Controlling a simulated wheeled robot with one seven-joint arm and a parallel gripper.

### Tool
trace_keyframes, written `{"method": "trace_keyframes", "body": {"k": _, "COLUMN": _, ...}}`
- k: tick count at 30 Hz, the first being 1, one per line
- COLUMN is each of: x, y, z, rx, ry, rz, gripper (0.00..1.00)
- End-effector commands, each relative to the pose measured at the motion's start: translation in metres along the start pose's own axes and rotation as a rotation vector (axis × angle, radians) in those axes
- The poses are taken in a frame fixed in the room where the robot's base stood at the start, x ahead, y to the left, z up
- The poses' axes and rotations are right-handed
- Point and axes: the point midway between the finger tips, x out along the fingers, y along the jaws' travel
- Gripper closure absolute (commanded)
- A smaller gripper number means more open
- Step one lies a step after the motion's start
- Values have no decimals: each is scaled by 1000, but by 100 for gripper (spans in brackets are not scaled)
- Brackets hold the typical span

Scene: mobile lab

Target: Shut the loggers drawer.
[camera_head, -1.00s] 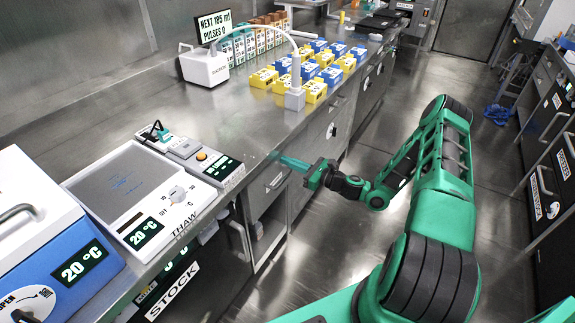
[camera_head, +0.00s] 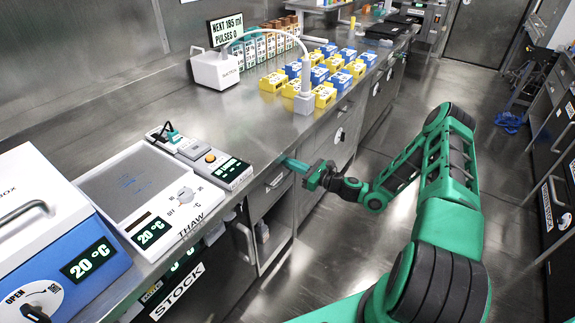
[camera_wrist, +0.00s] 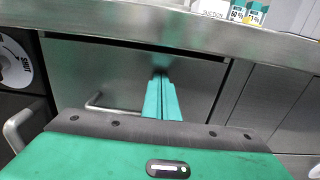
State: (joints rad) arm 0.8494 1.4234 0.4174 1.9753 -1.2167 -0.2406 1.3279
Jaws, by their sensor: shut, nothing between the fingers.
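A steel drawer front with a bar handle (camera_head: 277,181) is under the bench edge in the head view. No loggers label is readable on it, so I cannot tell its name. In the wrist view the drawer front (camera_wrist: 205,85) fills the middle, with its handle (camera_wrist: 112,108) at left and a dark gap along its top, under the bench. My gripper (camera_head: 286,161) is shut and empty. Its green fingers (camera_wrist: 160,82) point at the upper part of the drawer front, at or very near it; contact is hard to judge.
The bench top (camera_head: 150,95) overhangs the drawer. It carries a THAW plate (camera_head: 140,185), a white dispenser (camera_head: 215,70) and several yellow and blue boxes (camera_head: 325,95). The floor (camera_head: 320,240) beside the cabinets is open.

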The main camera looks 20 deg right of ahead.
Motion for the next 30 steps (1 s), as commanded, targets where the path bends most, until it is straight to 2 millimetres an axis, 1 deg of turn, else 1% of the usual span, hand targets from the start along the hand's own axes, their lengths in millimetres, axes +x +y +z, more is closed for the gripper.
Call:
{"method": "trace_keyframes", "body": {"k": 5, "x": -28, "y": -3, "z": -1, "rx": 5, "ry": 3, "rz": 0, "gripper": 100}}
{"method": "trace_keyframes", "body": {"k": 7, "x": -47, "y": -5, "z": -2, "rx": 7, "ry": 6, "rz": -4, "gripper": 100}}
{"method": "trace_keyframes", "body": {"k": 12, "x": -80, "y": -2, "z": -2, "rx": 7, "ry": 5, "rz": 1, "gripper": 100}}
{"method": "trace_keyframes", "body": {"k": 18, "x": -109, "y": 0, "z": -2, "rx": 5, "ry": 6, "rz": 6, "gripper": 100}}
{"method": "trace_keyframes", "body": {"k": 24, "x": -121, "y": 2, "z": -2, "rx": 6, "ry": 5, "rz": 10, "gripper": 100}}
{"method": "trace_keyframes", "body": {"k": 30, "x": -123, "y": 4, "z": -1, "rx": -4, "ry": 11, "rz": 20, "gripper": 100}}
